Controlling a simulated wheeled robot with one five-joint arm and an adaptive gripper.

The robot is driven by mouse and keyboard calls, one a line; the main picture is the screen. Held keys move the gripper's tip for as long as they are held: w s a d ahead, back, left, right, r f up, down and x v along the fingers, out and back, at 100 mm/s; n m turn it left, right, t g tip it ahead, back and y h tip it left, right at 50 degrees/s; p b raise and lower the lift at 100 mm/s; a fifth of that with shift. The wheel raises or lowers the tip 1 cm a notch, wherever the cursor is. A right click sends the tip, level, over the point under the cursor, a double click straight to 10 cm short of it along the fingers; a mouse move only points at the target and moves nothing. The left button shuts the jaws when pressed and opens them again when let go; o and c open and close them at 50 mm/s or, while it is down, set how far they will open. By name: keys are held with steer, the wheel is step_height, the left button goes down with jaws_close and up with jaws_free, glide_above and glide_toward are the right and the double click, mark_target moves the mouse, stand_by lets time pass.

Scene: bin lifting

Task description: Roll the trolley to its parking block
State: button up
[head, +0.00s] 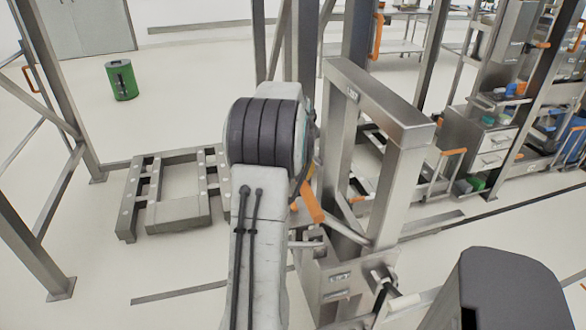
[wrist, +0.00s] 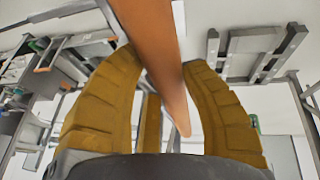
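A tall grey metal frame (head: 400,185) stands right of centre in the head view. It looks like the trolley. An orange bar (head: 311,204) shows low beside its left side, partly behind my arm. In the wrist view an orange handle bar (wrist: 155,50) runs between the brown fingers of my gripper (wrist: 164,62). The fingertips curve in against both sides of the bar, and the gripper looks shut on it. My arm hides the gripper in the head view. A low metal floor frame with a grey block (head: 178,215) lies left; I cannot tell whether it is the parking block.
A green bin (head: 122,80) stands on the floor at the back left. Metal posts (head: 58,100) rise at the left edge. A grey drawer cabinet (head: 478,140) and shelving with orange handles stand at the right. The floor between the green bin and the low frame is clear.

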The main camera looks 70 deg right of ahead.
steer(key=shift+s+d, duration=0.4)
steer(key=shift+s, duration=0.15)
steer(key=o, duration=0.9)
steer(key=shift+s+d+f, duration=0.1)
steer(key=shift+s+d, duration=0.1)
steer(key=shift+s, duration=0.1)
steer(key=o, duration=0.4)
steer(key=shift+w+a+f, duration=0.1)
steer(key=shift+w+a, duration=0.3)
steer(key=shift+w, duration=0.05)
steer(key=v, duration=1.2)
steer(key=shift+w, duration=0.1)
